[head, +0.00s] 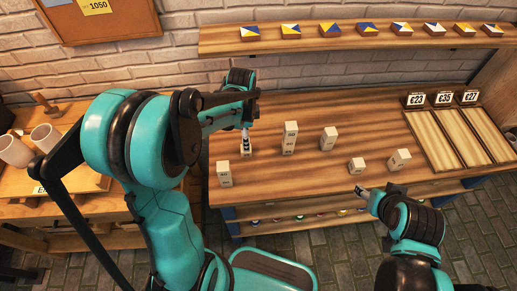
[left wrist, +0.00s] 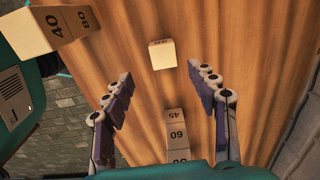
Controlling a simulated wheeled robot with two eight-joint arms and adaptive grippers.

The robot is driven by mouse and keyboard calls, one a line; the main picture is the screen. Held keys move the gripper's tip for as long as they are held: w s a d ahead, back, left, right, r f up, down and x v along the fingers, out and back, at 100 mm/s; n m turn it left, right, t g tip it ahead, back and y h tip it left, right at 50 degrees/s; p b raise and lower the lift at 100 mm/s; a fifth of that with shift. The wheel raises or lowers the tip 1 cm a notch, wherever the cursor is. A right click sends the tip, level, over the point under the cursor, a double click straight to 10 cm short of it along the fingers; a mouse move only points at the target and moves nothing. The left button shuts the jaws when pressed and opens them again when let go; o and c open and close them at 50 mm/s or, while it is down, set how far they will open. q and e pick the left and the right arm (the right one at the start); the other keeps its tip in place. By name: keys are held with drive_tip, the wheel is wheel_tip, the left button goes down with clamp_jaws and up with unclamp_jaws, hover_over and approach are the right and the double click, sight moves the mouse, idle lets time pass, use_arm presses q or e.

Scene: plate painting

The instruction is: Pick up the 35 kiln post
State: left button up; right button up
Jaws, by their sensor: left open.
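Several cream kiln posts stand on the wooden table; their numbers are mostly too small to read in the head view. My left gripper (head: 246,130) reaches down just above a short post (head: 246,150) at the table's left. In the left wrist view my left gripper (left wrist: 161,75) is open, and a small cream block (left wrist: 162,55) lies between and beyond its fingertips, its marking unreadable. A stack marked 45 and 60 (left wrist: 177,132) shows below. A post marked 40 and 80 (left wrist: 60,28) is at upper left. My right gripper (head: 362,191) is by the front edge; its opening is unclear.
Other posts stand at front left (head: 224,175), centre, where one is tall (head: 290,138), and right (head: 328,138), (head: 356,166), (head: 399,160). A shelf (head: 350,41) with painted tiles is above. Cups (head: 45,137) stand left.

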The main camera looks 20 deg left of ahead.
use_arm(q)
drive_tip(key=shift+w+d+f, duration=0.1)
drive_tip(key=shift+w+f, duration=0.05)
drive_tip(key=shift+f, duration=0.25)
wheel_tip(320, 180, down, 2)
drive_tip(key=shift+b, duration=0.5)
drive_tip(key=f+b, duration=0.1)
drive_tip(key=f, duration=0.1)
drive_tip(key=f+b, duration=0.2)
drive_tip(key=f, duration=0.1)
drive_tip(key=shift+w+a+f, duration=0.15)
drive_tip(key=shift+a+f, duration=0.15)
drive_tip(key=shift+r, duration=0.1)
drive_tip(key=c, duration=1.3)
